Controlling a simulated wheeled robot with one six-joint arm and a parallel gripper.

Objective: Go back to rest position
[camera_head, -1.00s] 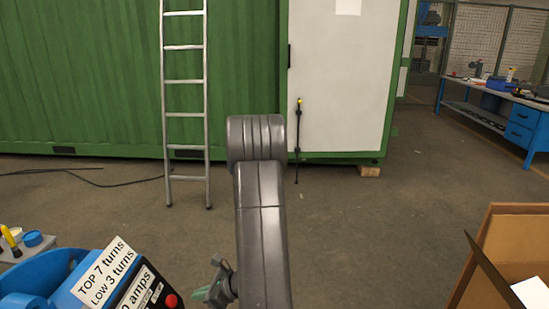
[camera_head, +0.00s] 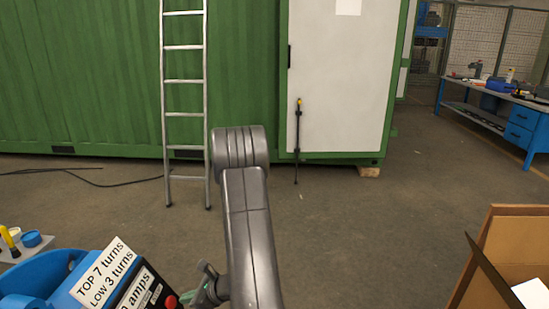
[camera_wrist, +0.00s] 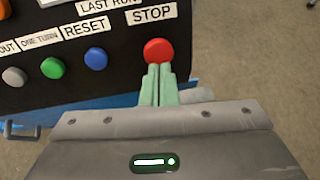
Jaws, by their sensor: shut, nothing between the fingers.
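My gripper (camera_wrist: 160,72) is shut and empty. In the wrist view its green fingertips sit together just below the red STOP button (camera_wrist: 158,50) on a black control panel (camera_wrist: 100,90). I cannot tell whether the tips touch the button. In the head view my gripper (camera_head: 198,297) is low in the picture, partly cut off, beside the blue machine (camera_head: 70,270). The red button (camera_head: 171,301) shows just left of it. My grey arm (camera_head: 248,230) reaches up and bends above the floor.
Grey, blue and green buttons (camera_wrist: 54,68) line the panel. An open cardboard box (camera_head: 500,240) is at the lower right. A ladder (camera_head: 183,100) leans against a green container (camera_head: 80,80). A blue workbench (camera_head: 520,125) stands far right. The middle floor is clear.

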